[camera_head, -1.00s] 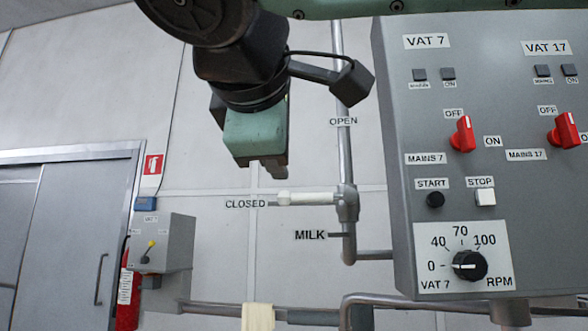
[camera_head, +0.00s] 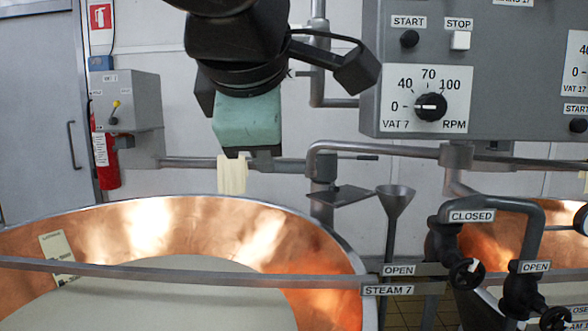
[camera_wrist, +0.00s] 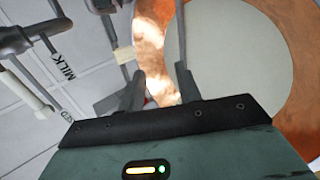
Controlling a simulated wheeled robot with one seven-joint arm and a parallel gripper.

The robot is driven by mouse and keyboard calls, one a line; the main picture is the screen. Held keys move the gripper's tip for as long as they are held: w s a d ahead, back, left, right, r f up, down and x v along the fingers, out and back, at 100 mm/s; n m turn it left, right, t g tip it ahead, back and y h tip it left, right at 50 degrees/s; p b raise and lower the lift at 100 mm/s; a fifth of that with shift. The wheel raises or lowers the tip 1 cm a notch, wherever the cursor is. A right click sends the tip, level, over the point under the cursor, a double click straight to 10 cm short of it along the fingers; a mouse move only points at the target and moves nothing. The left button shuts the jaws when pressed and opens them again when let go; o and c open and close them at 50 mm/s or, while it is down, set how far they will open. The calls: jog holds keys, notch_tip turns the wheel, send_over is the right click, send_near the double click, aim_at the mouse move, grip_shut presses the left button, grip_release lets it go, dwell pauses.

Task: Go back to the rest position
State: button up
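My gripper (camera_head: 250,152) hangs from the arm at the upper middle of the head view, its green body pointing down above the far rim of the left copper vat (camera_head: 150,225). In the wrist view the two dark fingers of my gripper (camera_wrist: 160,72) stand apart with nothing between them. The copper wall and the pale contents of the vat (camera_wrist: 235,60) show beyond them. No object is held.
A grey control panel (camera_head: 540,75) hangs at the upper right. A pipe (camera_head: 400,150), a funnel (camera_head: 396,200) and a steam valve (camera_head: 467,271) stand right of the vat. A metal bar (camera_head: 190,275) crosses the vat.

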jog(key=s+d+f+m+g, duration=0.3)
jog(key=d+f, duration=0.3)
jog(key=f, duration=0.4)
jog(key=s+d+f+m+g, duration=0.4)
jog(key=s+d+f, duration=0.1)
jog(key=f, duration=0.5)
jog(key=s+d+f+m+g, duration=0.3)
jog(key=s+d+f, duration=0.3)
jog(key=f, duration=0.4)
jog(key=shift+s+d+f+m+y, duration=0.2)
jog(key=shift+d+m+y, duration=0.15)
jog(key=shift+m+y, duration=0.05)
